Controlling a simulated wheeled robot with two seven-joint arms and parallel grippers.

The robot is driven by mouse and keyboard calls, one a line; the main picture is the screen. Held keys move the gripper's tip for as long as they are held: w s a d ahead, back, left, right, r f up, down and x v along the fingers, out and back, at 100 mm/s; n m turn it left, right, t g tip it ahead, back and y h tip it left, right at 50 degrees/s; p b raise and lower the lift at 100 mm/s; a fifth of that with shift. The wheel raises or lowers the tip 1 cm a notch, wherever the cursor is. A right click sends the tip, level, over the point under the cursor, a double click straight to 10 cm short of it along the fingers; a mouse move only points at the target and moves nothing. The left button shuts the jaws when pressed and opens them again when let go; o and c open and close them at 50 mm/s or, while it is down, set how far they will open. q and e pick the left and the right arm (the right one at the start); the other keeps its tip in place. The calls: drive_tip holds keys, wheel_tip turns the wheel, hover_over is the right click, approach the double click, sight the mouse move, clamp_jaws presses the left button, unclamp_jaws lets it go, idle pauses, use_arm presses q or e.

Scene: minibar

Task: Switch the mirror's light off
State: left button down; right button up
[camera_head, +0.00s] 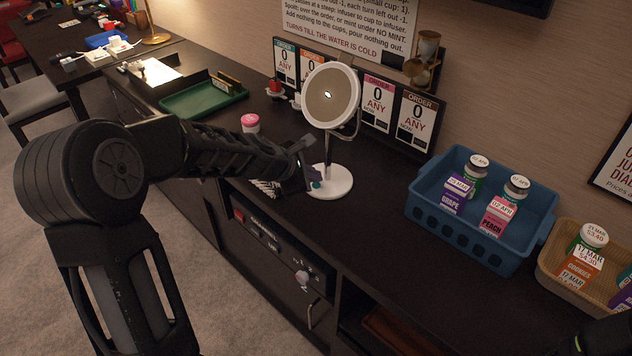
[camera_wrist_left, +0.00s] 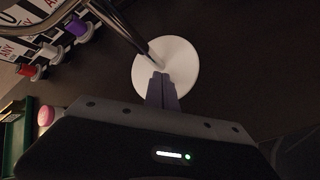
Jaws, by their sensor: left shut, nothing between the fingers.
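The round mirror (camera_head: 331,95) stands upright on the counter, with a pale rim and a bright spot in its glass. I cannot tell for sure whether its rim is lit. Its white round base (camera_head: 340,181) also shows in the left wrist view (camera_wrist_left: 182,62). A small teal spot (camera_head: 316,185) shows at the base's left edge, close to my fingers; it looks like a button. My left gripper (camera_head: 308,172) is shut and empty, its fingertips at the near left edge of the base. In the wrist view the fingertips (camera_wrist_left: 160,84) overlap the base; contact is unclear.
A blue crate (camera_head: 421,205) with jars and cartons and a wicker basket (camera_head: 548,268) stand to the right. Order signs (camera_head: 378,102) line the wall behind the mirror. A pink-lidded jar (camera_head: 250,122) and a green tray (camera_head: 197,103) are to the left.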

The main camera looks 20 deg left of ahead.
sight(328, 142)
use_arm(q)
drive_tip(key=shift+r+p, duration=0.35)
drive_tip(key=shift+r, duration=0.2)
drive_tip(key=shift+r, duration=0.1)
wheel_tip(328, 142, up, 6)
drive_tip(key=p, duration=0.6)
